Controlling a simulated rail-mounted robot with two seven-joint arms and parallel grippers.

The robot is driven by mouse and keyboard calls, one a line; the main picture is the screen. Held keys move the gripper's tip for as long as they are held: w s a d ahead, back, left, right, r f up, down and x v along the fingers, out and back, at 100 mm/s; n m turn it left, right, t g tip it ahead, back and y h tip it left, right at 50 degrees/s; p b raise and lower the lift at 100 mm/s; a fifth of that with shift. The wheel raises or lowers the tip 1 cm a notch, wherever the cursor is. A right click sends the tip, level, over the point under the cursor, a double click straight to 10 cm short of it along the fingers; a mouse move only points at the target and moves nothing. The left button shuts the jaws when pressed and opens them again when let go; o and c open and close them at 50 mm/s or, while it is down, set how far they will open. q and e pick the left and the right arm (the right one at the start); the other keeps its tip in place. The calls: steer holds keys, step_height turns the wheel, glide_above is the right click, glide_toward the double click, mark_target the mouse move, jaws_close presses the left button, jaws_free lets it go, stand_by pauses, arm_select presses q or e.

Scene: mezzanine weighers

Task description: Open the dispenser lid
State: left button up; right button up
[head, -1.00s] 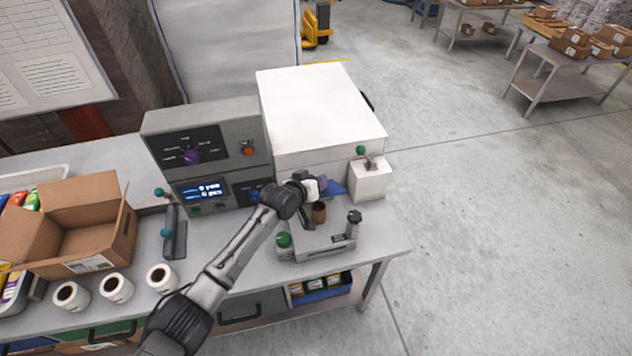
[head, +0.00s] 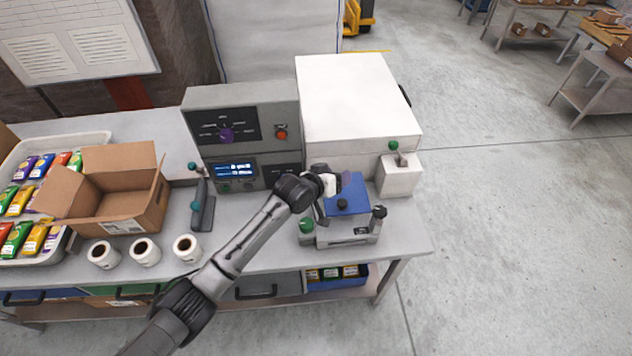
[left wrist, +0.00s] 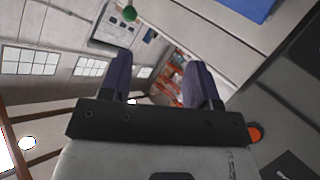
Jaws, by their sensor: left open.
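A small grey bench unit (head: 340,236) stands at the right front of the bench, with a blue lid-like panel (head: 358,208) over its upper part. A dark round knob (head: 343,204) shows against the blue. I cannot tell for sure whether this panel is fully down. My left gripper (head: 338,183) is open and empty at the panel's back left edge; I cannot tell if it touches. In the left wrist view the two dark fingers (left wrist: 160,82) are apart with nothing between them, and a blue surface (left wrist: 245,8) shows at the top right. My right gripper is not in view.
A large white machine (head: 358,105) stands behind, with a grey control box (head: 240,110) to its left and a white lever box (head: 400,178) to its right. Paper rolls (head: 145,252), an open carton (head: 125,205) and a tray of packets (head: 108,140) fill the left side.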

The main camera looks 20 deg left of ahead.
arm_select(q)
steer(key=v, duration=0.9)
stand_by(0.5)
